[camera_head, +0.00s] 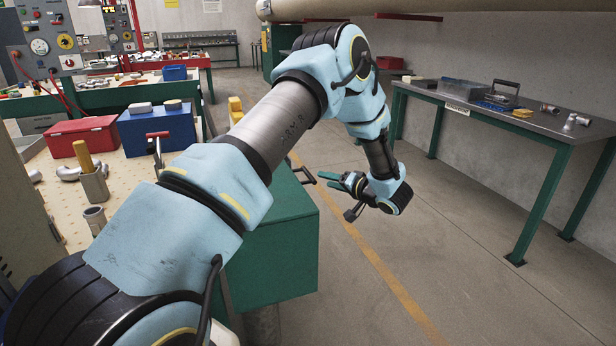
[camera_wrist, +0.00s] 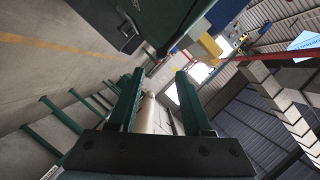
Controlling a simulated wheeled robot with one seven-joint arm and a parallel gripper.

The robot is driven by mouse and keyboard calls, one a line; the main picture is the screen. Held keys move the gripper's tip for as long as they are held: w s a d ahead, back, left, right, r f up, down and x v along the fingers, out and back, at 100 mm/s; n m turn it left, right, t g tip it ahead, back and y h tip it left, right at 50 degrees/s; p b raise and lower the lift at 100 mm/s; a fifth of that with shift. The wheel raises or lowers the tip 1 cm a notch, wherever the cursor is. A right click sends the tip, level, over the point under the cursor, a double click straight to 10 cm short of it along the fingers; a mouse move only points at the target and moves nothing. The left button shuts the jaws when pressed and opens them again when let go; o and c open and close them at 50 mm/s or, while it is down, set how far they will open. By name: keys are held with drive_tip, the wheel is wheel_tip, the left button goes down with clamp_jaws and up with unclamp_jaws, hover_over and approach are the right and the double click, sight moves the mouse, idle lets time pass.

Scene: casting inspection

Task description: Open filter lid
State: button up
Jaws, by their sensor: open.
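A dark green box (camera_head: 275,262) stands in the middle of the head view, partly hidden behind my arm. I cannot tell for sure that this is the filter lid; the box top looks shut. A dark green body with a black part (camera_wrist: 118,22) shows at the top there, beyond the fingers.
A pegboard bench at left holds a red box (camera_head: 82,136), a blue box (camera_head: 158,129) and metal castings. A steel worktable (camera_head: 462,98) with green legs stands at right. The floor (camera_head: 450,235) between is clear, with a yellow line.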

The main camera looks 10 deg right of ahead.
sight(309, 173)
drive_tip(key=p+x, duration=0.2)
drive_tip(key=x, duration=0.8)
drive_tip(key=shift+w+a, duration=0.1)
drive_tip(key=shift+w, duration=0.05)
drive_tip(key=shift+c, duration=0.4)
clamp_jaws()
idle(0.7)
